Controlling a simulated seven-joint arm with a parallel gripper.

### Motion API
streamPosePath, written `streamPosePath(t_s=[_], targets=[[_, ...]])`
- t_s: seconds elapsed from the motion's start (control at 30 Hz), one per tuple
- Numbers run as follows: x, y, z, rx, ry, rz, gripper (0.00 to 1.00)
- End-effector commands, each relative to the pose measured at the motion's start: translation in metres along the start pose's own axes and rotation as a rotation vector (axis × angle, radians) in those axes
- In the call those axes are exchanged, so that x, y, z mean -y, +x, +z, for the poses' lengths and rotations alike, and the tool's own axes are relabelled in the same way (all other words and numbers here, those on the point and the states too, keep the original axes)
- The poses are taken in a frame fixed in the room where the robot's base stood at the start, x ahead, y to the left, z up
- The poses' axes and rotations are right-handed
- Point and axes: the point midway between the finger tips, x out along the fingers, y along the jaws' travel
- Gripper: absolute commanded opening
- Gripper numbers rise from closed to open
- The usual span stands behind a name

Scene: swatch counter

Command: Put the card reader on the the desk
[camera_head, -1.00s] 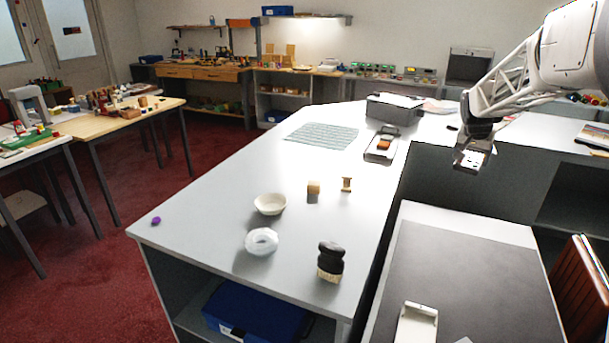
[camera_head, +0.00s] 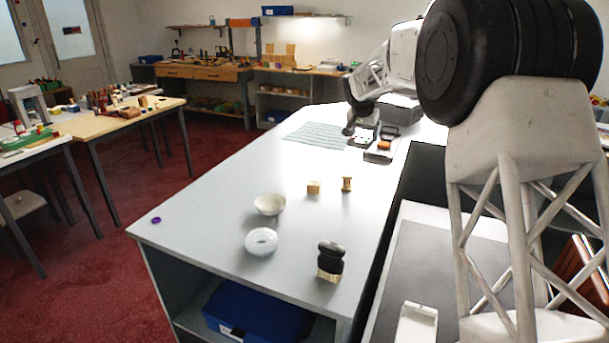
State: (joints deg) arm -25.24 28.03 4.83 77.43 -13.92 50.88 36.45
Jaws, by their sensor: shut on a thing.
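My gripper (camera_head: 360,124) is at the far part of the white counter (camera_head: 215,190), shut on a small pale grey device (camera_head: 364,137) that looks like the card reader. The device is beside a shallow tray with an orange-brown block (camera_head: 381,148); I cannot tell whether it touches the counter. The desk (camera_head: 411,212), pale-edged with a dark grey top, stands at the lower right, partly hidden by my arm. A white, shallow rectangular object (camera_head: 416,325) lies at its near end.
A dark box (camera_head: 400,108) stands behind my gripper. The counter's left middle is clear.

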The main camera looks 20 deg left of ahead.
Motion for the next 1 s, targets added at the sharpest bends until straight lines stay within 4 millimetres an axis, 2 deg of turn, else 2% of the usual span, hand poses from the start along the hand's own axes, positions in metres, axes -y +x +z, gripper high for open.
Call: streamPosePath(t_s=[0.03, 0.2, 0.3, 0.5, 0.57, 0.8, 1.0], targets=[[0.022, -0.001, 0.004, -0.001, -0.013, -0.005, 0.46], [0.079, -0.004, 0.017, -0.003, -0.038, -0.016, 0.46], [0.104, -0.006, 0.023, -0.002, -0.049, -0.02, 0.46], [0.142, -0.009, 0.035, -0.004, -0.065, -0.028, 0.46], [0.151, -0.01, 0.038, -0.004, -0.069, -0.029, 0.46], [0.147, 0.024, 0.051, -0.002, -0.068, -0.027, 0.46], [0.147, 0.036, 0.055, -0.005, -0.067, -0.028, 0.46]])
